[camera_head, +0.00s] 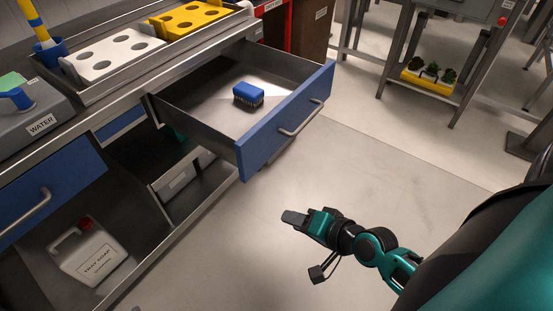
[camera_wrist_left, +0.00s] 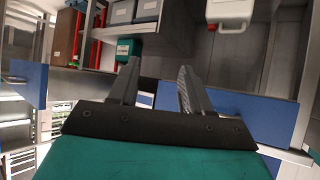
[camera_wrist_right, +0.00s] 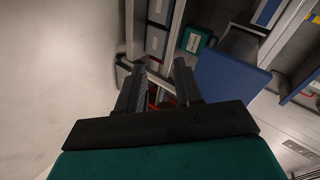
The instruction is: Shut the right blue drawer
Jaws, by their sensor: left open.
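The right blue drawer (camera_head: 285,117) is pulled well out from the steel bench in the head view. Its metal handle (camera_head: 303,118) is on the front panel, and a blue brush (camera_head: 248,95) lies inside. My right gripper (camera_head: 294,217) is in front of and below this drawer, apart from it. In the right wrist view its fingers (camera_wrist_right: 160,68) are parted with nothing between them, and a blue drawer panel (camera_wrist_right: 228,85) shows at right. My left gripper is outside the head view; in the left wrist view its fingers (camera_wrist_left: 158,66) are open and empty, facing the bench.
The left blue drawer (camera_head: 50,185) is at the left, looking shut. A white jug (camera_head: 90,252) sits on the lower shelf. White (camera_head: 112,55) and yellow (camera_head: 190,18) trays stand on the bench top. The floor (camera_head: 370,165) before the open drawer is clear.

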